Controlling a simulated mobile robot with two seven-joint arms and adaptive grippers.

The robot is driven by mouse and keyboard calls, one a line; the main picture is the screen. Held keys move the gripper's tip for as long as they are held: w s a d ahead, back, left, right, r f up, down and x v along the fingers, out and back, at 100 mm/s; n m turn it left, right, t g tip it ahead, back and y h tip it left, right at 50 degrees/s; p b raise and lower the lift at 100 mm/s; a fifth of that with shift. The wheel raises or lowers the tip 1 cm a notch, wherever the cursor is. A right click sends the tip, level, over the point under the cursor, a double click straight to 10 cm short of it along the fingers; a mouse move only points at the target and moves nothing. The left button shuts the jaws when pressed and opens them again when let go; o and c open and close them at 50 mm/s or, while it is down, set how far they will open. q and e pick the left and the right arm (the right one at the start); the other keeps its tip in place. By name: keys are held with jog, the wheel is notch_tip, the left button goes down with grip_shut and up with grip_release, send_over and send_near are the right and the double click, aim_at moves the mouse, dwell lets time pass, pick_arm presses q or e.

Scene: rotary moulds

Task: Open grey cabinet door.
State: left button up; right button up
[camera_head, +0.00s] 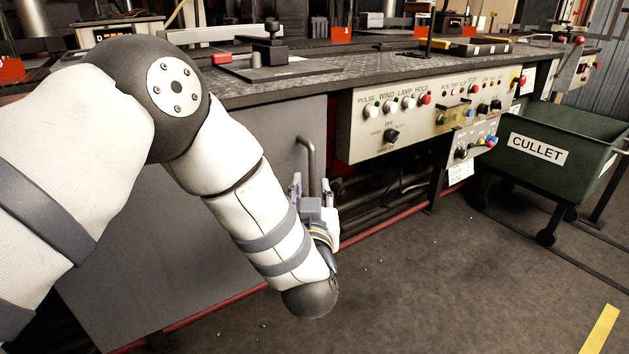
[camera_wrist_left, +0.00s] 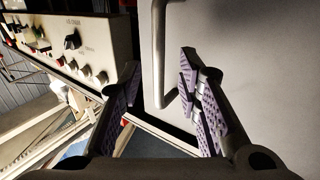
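The grey cabinet door (camera_head: 150,250) is the flat front under the metal worktop in the head view. It looks flush, and it fills the right of the left wrist view (camera_wrist_left: 270,70). Its bar handle (camera_head: 312,160) stands upright near the door's right edge. The handle also shows in the left wrist view (camera_wrist_left: 158,50). My left gripper (camera_head: 311,184) is open at the lower part of the handle. In the left wrist view the handle's lower end appears between the two spread fingers (camera_wrist_left: 162,100); I cannot tell whether they touch it. My right gripper is out of view.
A control panel (camera_head: 365,145) with knobs and buttons juts out right of the door. A green cullet cart (camera_head: 560,185) stands further right. The dark worktop (camera_head: 350,72) above carries tools.

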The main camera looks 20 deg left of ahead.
aim_at(313, 179)
pick_arm(q)
jog(key=x, duration=0.4)
jog(key=shift+w+a+b, duration=0.1)
jog(key=shift+w+b, duration=0.25)
jog(key=shift+w, duration=0.05)
grip_shut()
